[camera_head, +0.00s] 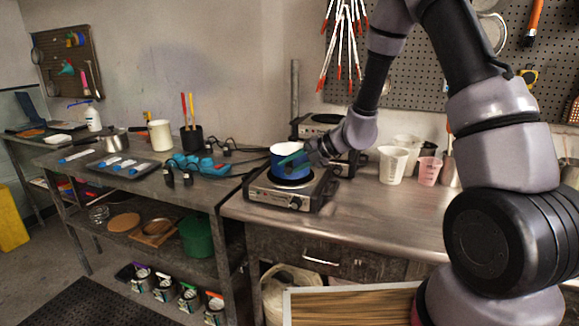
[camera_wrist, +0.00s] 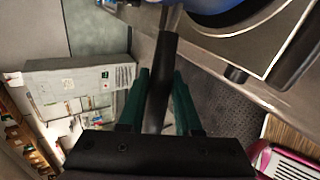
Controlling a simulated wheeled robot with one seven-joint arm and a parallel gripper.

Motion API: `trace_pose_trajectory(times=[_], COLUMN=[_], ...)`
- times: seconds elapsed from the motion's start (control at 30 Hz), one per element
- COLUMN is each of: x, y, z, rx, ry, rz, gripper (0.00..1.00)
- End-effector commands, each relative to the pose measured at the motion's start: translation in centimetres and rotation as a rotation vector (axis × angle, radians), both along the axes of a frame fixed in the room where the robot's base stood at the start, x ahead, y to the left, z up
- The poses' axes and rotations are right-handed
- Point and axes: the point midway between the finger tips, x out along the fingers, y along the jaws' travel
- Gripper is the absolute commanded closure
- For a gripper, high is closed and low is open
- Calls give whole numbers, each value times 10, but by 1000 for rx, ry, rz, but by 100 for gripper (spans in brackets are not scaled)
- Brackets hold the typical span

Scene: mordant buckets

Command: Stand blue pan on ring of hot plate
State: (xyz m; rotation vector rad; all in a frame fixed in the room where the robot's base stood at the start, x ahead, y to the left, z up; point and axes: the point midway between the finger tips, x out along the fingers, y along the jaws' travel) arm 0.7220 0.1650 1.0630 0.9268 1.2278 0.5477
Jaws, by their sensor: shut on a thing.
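The blue pan (camera_head: 287,170), with a white inside, is upright over the front hot plate (camera_head: 262,194). The dark ring (camera_head: 291,183) shows just under the pan; I cannot tell whether they touch. In the wrist view my gripper (camera_wrist: 159,95) is shut on the pan's black handle (camera_wrist: 161,75). The blue pan (camera_wrist: 205,4) is cut off at the top edge there, and part of the hot plate (camera_wrist: 248,52) shows at right.
A second hot plate (camera_head: 318,127) stands behind, close to my wrist. White beakers (camera_head: 392,165) and a pink cup (camera_head: 428,171) stand to the right. Blue things and cables (camera_head: 205,166) lie on the left bench. The steel bench front (camera_head: 385,218) is clear.

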Motion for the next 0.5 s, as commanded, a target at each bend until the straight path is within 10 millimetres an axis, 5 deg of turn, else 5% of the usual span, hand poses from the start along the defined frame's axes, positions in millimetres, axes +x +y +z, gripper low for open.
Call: trace_pose_trajectory(times=[0.3, 0.33, 0.4, 0.5], x=[1, 1, 1, 1], y=[0, 1, 0, 0], z=[-2, -2, -2, -3], rx=[2, 2, 2, 2], ry=[-4, -4, -4, -2], rz=[0, 0, 0, 0], gripper=[100, 56, 32, 32])
